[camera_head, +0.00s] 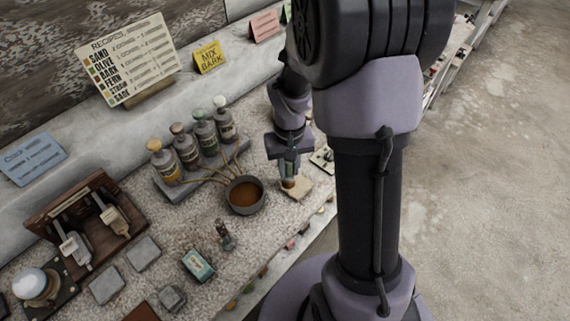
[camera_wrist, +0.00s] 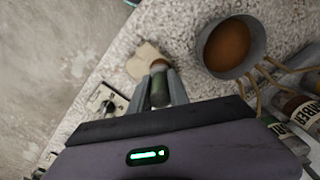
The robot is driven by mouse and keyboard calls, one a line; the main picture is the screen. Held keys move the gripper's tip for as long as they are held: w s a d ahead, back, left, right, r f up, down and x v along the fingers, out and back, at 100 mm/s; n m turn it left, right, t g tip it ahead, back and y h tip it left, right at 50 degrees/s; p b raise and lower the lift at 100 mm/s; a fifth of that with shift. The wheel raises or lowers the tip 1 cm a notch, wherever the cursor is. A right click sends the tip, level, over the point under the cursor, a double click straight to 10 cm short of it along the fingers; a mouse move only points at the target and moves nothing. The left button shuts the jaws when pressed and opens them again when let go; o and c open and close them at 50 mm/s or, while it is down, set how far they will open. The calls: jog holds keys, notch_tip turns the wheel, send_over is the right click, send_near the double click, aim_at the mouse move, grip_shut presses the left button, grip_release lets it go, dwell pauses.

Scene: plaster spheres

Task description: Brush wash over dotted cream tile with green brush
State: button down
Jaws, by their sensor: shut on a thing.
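My gripper (camera_head: 288,170) points down at the right part of the counter, shut on a brush (camera_head: 288,183). In the wrist view the brush (camera_wrist: 160,88) has a green handle and a brownish tip, held between the fingers (camera_wrist: 160,93). A cream tile (camera_head: 301,188) lies under the brush tip; it also shows in the wrist view (camera_wrist: 143,57). The tip is at or just above the tile; I cannot tell if they touch. Its dots are too small to make out. A grey bowl (camera_head: 245,209) of brown wash (camera_head: 244,193) stands left of the tile.
Several bottles (camera_head: 188,158) stand in a rack behind the bowl, with thin tubes to it. A recipe board (camera_head: 128,60) and a yellow "MIX BARK" card (camera_head: 209,57) stand behind. A switch plate (camera_wrist: 107,103) lies near the tile. A wooden rack (camera_head: 85,205) and grey tiles (camera_head: 107,285) are left.

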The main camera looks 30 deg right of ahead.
jog(key=shift+s+d, duration=0.2)
jog(key=shift+s, duration=0.3)
jog(key=shift+s+d, duration=0.15)
jog(key=shift+s, duration=0.3)
jog(key=shift+w+a, duration=0.35)
jog(key=shift+w, duration=0.6)
jog(key=shift+w+a, duration=0.3)
jog(key=shift+w, duration=0.6)
jog(key=shift+s, duration=0.1)
jog(key=shift+s+d+r+p, duration=0.3)
jog(key=shift+s+r+p, duration=0.3)
jog(key=shift+s+r, duration=0.2)
jog(key=shift+f, duration=0.15)
jog(key=shift+s+d+f+b, duration=0.1)
jog(key=shift+s+d+b, duration=0.15)
jog(key=shift+s, duration=0.55)
jog(key=shift+s+d+b, duration=0.1)
jog(key=shift+s+d, duration=0.2)
jog(key=shift+s, duration=0.45)
